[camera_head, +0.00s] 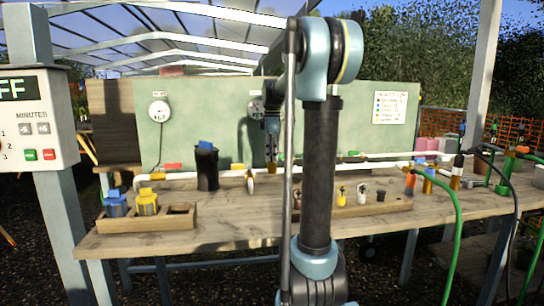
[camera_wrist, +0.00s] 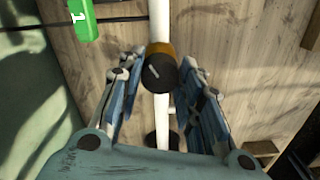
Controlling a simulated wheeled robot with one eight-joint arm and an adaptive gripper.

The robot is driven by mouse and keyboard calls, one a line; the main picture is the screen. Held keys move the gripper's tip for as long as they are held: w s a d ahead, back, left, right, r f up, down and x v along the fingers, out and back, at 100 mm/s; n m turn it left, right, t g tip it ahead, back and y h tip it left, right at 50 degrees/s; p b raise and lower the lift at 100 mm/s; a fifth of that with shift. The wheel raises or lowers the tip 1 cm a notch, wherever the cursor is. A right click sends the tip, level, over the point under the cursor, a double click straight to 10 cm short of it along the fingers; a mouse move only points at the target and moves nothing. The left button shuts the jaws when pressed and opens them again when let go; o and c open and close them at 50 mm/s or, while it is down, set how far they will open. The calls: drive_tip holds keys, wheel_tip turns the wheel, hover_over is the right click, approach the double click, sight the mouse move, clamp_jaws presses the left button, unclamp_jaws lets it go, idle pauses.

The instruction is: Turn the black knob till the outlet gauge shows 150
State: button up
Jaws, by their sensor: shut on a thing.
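The black knob (camera_wrist: 160,73) with a white mark line sits on a brass body (camera_wrist: 159,48) on the white pipe in the wrist view. My gripper (camera_wrist: 163,67) has its blue fingers on both sides of the knob and is shut on it. In the head view my gripper (camera_head: 271,148) points down at the pipe, above the brass body (camera_head: 271,167). One round gauge (camera_head: 159,112) hangs on the green panel at left. A second gauge (camera_head: 256,108) is partly hidden behind my arm. Their labels and needle readings are too small to tell.
The white pipe (camera_head: 210,174) runs along the wooden table (camera_head: 230,222). A black canister (camera_head: 206,168) stands left of my gripper. A wooden tray (camera_head: 120,222) holds blue and yellow pieces. Green hoses (camera_head: 457,230) hang at right. A green tag (camera_wrist: 84,20) marked 1 lies near the pipe.

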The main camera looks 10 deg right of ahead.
drive_tip(key=o, duration=1.1)
drive_tip(key=shift+w, duration=0.1)
wheel_tip(320, 180, up, 12)
drive_tip(key=shift+f, duration=0.1)
